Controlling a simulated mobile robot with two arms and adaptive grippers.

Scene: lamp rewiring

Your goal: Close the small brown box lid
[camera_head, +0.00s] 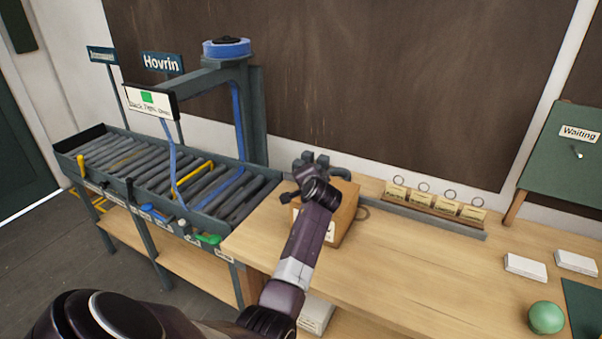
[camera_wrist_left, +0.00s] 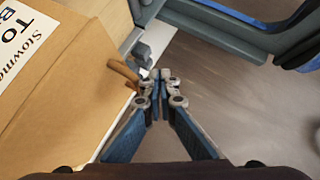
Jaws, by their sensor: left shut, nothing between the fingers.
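The small brown box (camera_head: 343,219) stands on the left end of the wooden bench, partly hidden behind my left arm. My left gripper (camera_head: 312,160) is at the box's far left side, with its fingers closed and nothing between them. In the left wrist view, the closed fingertips (camera_wrist_left: 160,76) are beside the box's edge, and the brown box face with a white printed label (camera_wrist_left: 20,32) fills the left side. A small brown piece (camera_wrist_left: 124,73) sticks out near the fingertips. I cannot tell how far the lid is open. My right gripper is not in view.
A roller conveyor (camera_head: 160,170) with a grey frame post stands left of the bench. White boxes (camera_head: 525,267) and a green ball (camera_head: 546,318) are at the right. The bench (camera_head: 420,265) between is clear.

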